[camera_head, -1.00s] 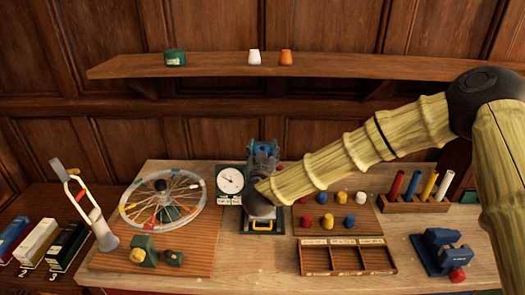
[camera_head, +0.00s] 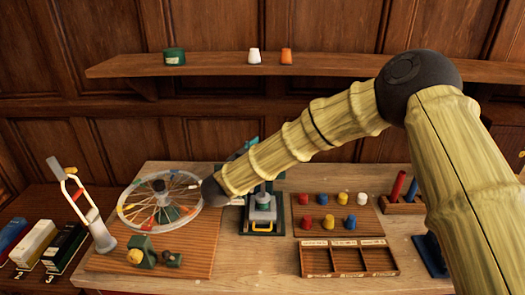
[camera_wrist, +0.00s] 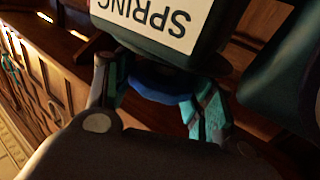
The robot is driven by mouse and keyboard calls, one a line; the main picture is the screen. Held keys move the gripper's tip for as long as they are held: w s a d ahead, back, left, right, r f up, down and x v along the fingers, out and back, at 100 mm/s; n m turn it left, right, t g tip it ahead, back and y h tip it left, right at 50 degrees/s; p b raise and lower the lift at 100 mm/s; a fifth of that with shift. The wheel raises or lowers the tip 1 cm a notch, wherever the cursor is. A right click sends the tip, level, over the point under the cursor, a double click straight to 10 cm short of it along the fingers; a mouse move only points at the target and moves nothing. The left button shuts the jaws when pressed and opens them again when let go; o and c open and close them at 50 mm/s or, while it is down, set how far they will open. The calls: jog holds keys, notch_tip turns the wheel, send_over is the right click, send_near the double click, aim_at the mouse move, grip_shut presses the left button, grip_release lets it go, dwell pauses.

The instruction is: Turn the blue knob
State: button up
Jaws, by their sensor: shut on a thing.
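In the wrist view the blue knob (camera_wrist: 160,82) sits under a dark block with an upside-down white label reading SPRING (camera_wrist: 155,15). My gripper (camera_wrist: 163,98) has its teal finger pads on either side of the knob and is shut on it. Part of the knob is hidden by the block and by my gripper's body. In the head view my arm covers the knob and most of my gripper; a teal bit shows just above the arm, over the grey press-like device (camera_head: 263,206) with a yellow handle.
The spoked wheel (camera_head: 160,200) stands close left of my wrist. Right of the device are a board of coloured pegs (camera_head: 365,220) and an empty compartment tray (camera_head: 347,243). A shelf (camera_head: 215,64) runs behind, above the bench. My arm hides part of the right side.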

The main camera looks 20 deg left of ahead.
dwell(0.3)
jog(key=o, duration=1)
jog(key=shift+o, duration=0.2)
jog(key=v, duration=1.2)
